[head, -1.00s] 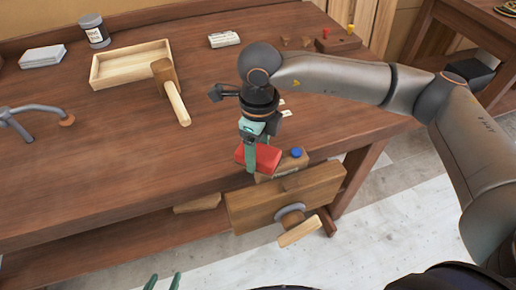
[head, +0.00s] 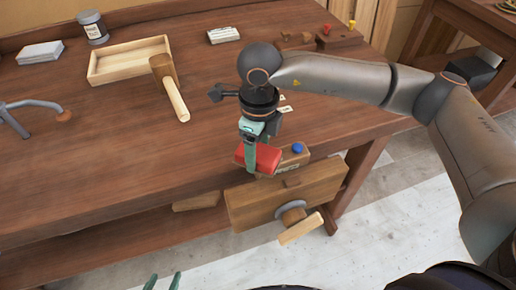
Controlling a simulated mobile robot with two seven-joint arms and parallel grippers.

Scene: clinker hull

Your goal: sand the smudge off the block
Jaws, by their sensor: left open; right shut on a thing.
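The wooden block (head: 291,160) sits at the front edge of the bench, by the jaw of the wooden vise (head: 285,197). A blue round piece (head: 298,148) is on its top. My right gripper (head: 250,160) points down and is shut on a red sanding block (head: 266,157). The red block is at the left end of the wooden block and covers part of it; I cannot tell whether they touch. No smudge can be made out. My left gripper (head: 162,282) is open and empty at the bottom edge, low in front of the bench.
On the bench (head: 100,160) are an open wooden tray (head: 130,65), a mallet (head: 170,90), a grey tin (head: 93,27), a grey stack (head: 40,53), a white box (head: 223,35) and a grey curved tool (head: 35,110). The bench's left front is clear.

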